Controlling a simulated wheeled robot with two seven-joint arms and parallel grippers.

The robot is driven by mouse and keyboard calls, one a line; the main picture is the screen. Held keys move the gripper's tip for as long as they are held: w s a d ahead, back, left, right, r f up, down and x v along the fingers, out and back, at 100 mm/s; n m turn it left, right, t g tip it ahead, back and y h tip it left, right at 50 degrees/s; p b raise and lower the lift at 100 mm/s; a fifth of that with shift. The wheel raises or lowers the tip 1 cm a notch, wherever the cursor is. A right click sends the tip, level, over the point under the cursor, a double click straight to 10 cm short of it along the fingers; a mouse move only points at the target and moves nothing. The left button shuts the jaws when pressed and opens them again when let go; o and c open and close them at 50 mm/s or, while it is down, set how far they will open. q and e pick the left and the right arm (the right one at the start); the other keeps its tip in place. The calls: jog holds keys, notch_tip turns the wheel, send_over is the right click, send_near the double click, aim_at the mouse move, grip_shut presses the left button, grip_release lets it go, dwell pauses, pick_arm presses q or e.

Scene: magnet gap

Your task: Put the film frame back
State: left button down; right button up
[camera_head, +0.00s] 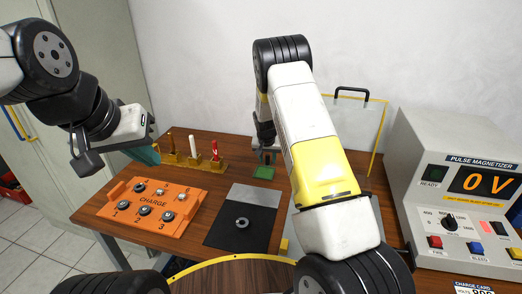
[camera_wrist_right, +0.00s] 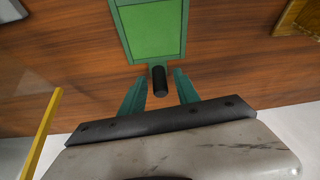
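The film frame, a flat green panel in a darker green border (camera_wrist_right: 152,28), lies on the wooden table with a short black handle (camera_wrist_right: 160,82) at its near edge. It also shows small at the back of the table in the head view (camera_head: 264,174). My right gripper (camera_wrist_right: 160,92) has its two teal fingers on either side of the handle, with a gap on each side; it is open. In the head view the forearm partly hides it. My left gripper (camera_head: 146,154) hangs over the table's back left, away from the frame; its finger opening is not clear.
An orange charge tray (camera_head: 153,203) with several ring magnets stands at left. A grey and black mat (camera_head: 243,216) with one ring (camera_head: 241,223) lies in the middle. A tool rack (camera_head: 195,162) stands behind. The pulse magnetizer (camera_head: 455,190) reads 0 V at right.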

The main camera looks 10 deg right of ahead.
aim_at(266, 171)
jog(key=s+r+y, duration=0.1)
jog(key=s+r, duration=0.5)
jog(key=r, duration=0.5)
jog(key=s+r, duration=0.6)
jog(key=r, duration=0.4)
jog(key=s+r+n, duration=0.1)
jog(key=s+r, duration=0.3)
jog(key=s, duration=0.6)
jog(key=s+a+r+n+t+y, duration=0.1)
jog(key=s+r, duration=0.3)
jog(key=s, duration=0.6)
jog(key=s+r+n+y, duration=0.1)
jog(key=s+r, duration=0.3)
jog(key=s, duration=0.6)
jog(key=shift+s+a+n+t, duration=0.25)
jog(key=shift+a+n+t, duration=0.15)
jog(key=shift+r, duration=0.15)
